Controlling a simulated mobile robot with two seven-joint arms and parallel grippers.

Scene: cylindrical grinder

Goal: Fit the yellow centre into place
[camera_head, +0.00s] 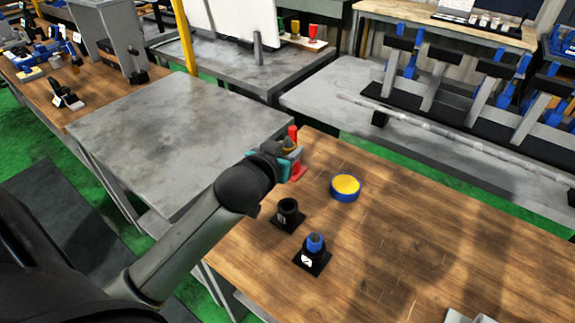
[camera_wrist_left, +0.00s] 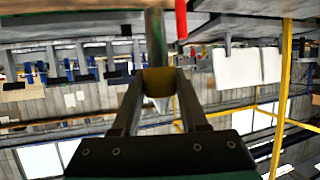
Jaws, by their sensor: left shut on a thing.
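My left gripper (camera_head: 287,152) is over the far left corner of the wooden table. In the left wrist view its fingers (camera_wrist_left: 158,88) are shut on the yellow centre (camera_wrist_left: 158,80), whose grey shaft (camera_wrist_left: 155,35) runs away from the fingers. In the head view the gripper mostly hides the centre. A black holder (camera_head: 288,213) with an open top stands nearer on the table. A second black holder (camera_head: 312,260) bears a blue centre (camera_head: 315,242). My right gripper is not in view.
A red item (camera_head: 299,172) shows beside the gripper, partly hidden. A blue-rimmed bowl (camera_head: 345,195) with a yellow inside stands to the right. The wooden table (camera_head: 430,240) is mostly clear on the right. A grey bench (camera_head: 170,130) lies to the left.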

